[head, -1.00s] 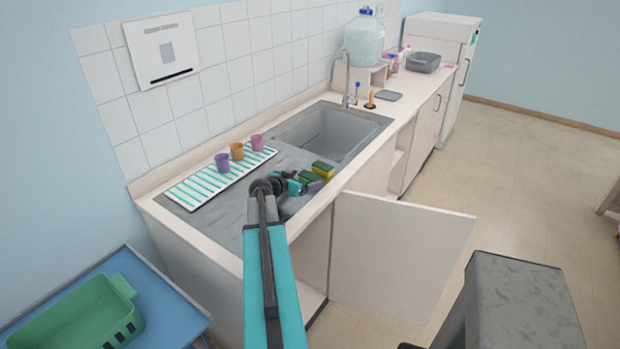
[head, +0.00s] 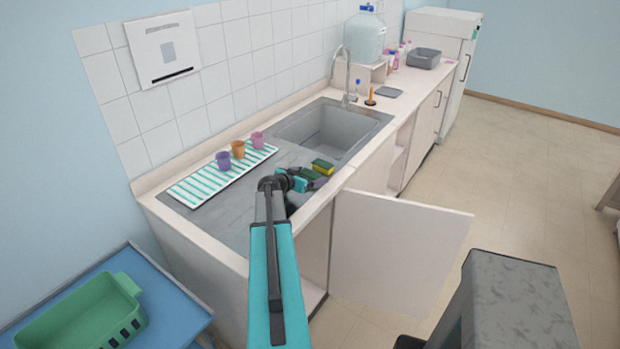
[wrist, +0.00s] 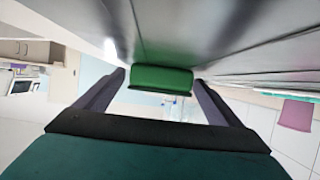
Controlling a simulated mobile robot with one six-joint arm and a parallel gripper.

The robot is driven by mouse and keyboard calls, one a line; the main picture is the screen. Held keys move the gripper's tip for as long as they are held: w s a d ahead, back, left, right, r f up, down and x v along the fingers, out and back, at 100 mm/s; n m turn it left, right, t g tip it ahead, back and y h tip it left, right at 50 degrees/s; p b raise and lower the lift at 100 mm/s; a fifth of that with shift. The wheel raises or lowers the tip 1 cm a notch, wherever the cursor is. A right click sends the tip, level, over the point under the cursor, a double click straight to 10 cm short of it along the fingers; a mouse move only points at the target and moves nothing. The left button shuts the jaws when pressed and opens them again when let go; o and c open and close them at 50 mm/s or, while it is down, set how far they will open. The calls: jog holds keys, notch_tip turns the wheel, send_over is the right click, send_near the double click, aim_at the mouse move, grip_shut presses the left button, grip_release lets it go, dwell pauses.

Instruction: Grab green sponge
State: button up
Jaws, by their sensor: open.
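A green sponge (head: 311,174) lies on the counter in front of the sink basin, partly hidden by my gripper (head: 308,182). In the wrist view the green sponge (wrist: 161,79) sits between the two fingertips of my gripper (wrist: 158,82). The fingers are spread wide, with a visible gap on each side of the sponge.
The sink basin (head: 325,130) is behind. A cabinet door (head: 400,250) stands open below the counter.

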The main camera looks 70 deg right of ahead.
aim_at(309, 174)
jog(key=c, duration=1.1)
jog(key=shift+r, duration=0.15)
jog(key=shift+r+b, duration=1.15)
jog(key=shift+r, duration=0.25)
jog(key=s+a+r+b, duration=0.2)
jog(key=s+a+b, duration=0.3)
jog(key=s, duration=0.8)
jog(key=a, duration=0.3)
jog(key=shift+s+a+b, duration=0.15)
jog(key=shift+s+b, duration=0.2)
